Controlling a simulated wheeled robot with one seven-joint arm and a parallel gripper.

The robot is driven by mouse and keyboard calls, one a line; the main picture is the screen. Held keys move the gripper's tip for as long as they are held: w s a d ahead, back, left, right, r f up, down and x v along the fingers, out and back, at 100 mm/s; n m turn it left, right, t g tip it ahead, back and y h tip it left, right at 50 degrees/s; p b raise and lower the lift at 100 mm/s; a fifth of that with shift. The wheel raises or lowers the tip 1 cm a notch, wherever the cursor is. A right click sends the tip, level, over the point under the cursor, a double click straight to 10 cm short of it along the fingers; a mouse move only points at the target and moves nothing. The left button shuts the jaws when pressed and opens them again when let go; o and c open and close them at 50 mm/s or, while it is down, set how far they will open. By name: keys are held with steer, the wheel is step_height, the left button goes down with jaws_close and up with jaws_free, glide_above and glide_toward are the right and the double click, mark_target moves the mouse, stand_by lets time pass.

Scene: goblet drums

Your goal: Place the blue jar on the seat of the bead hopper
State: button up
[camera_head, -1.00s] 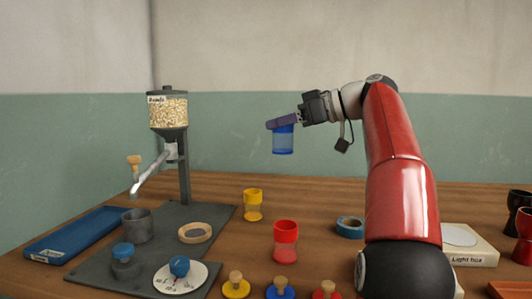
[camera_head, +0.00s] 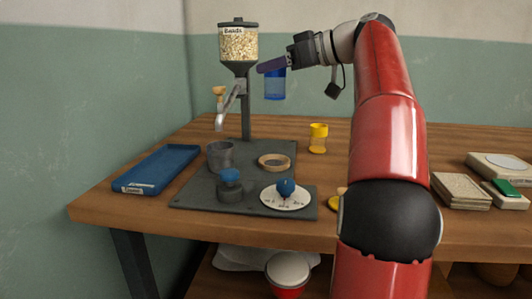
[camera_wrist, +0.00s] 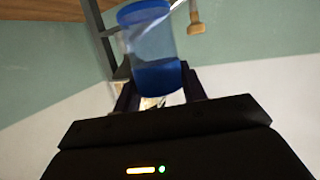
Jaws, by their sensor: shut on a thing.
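My gripper (camera_head: 265,67) is shut on the blue jar (camera_head: 275,86), a see-through blue cup with a darker blue band. It holds the jar near its upper end, upright and high above the table. In the wrist view the jar (camera_wrist: 150,40) sits between the dark fingers. The bead hopper (camera_head: 239,45) stands left of the jar, a clear bin of beads on a post with a sloping spout (camera_head: 228,105). Its dark base plate (camera_head: 190,196) carries a grey cup (camera_head: 220,156) near the spout and a wooden ring (camera_head: 275,161) to the right. I cannot tell which is the seat.
A blue tray (camera_head: 157,168) lies left of the plate. A blue-knobbed weight (camera_head: 230,185) and a white dial (camera_head: 285,196) stand at its front. A yellow jar (camera_head: 318,138) stands behind right. My arm hides the table's right middle; stacked pads (camera_head: 462,190) lie beyond.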

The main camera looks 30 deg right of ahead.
steer(key=b, duration=0.4)
glide_above(274, 163)
step_height(274, 163, down, 16)
steer(key=shift+s+r, duration=0.1)
steer(key=shift+r, duration=0.1)
steer(key=shift+f+b, duration=0.15)
steer(key=shift+b, duration=0.2)
steer(key=o, duration=1)
steer(key=shift+r, duration=0.2)
steer(key=p+v, duration=0.1)
steer(key=v, duration=1.1)
